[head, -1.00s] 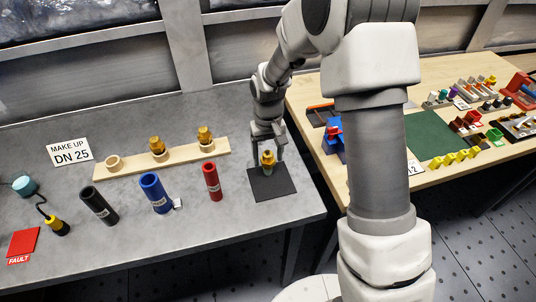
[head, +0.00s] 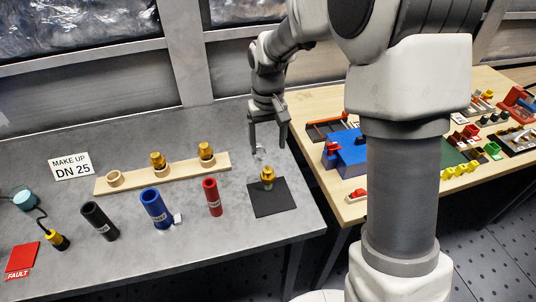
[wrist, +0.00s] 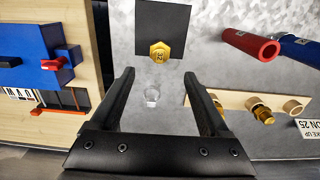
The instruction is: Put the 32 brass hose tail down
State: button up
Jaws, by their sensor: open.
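The brass hose tail (head: 267,174) stands upright on the dark square mat (head: 270,204) near the right end of the grey bench. In the wrist view the hose tail (wrist: 160,51) shows its hex top, marked 32, near the edge of the mat (wrist: 163,14). My gripper (head: 267,148) is open and empty, raised above the bench behind the hose tail and clear of it. In the wrist view the open fingers (wrist: 160,78) have bare bench between them, with the hose tail beyond their tips.
A wooden rack (head: 128,184) with two brass fittings in it stands behind black (head: 100,221), blue (head: 156,208) and red (head: 212,197) tubes. A small pale clear object (wrist: 152,96) lies on the bench below my gripper. A wooden table with a blue block (head: 350,155) adjoins at right.

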jog(key=s+d+r+m+t, duration=0.1)
jog(key=s+d+r+t, duration=0.35)
jog(key=s+r, duration=0.75)
jog(key=s+d+r, duration=0.1)
jog(key=s+d, duration=0.1)
jog(key=s, duration=0.3)
jog(key=s+d+r+m+t, duration=0.1)
jog(key=s+d+r, duration=0.1)
jog(key=s, duration=0.4)
jog(key=shift+d, duration=0.55)
jog(key=shift+a, duration=0.1)
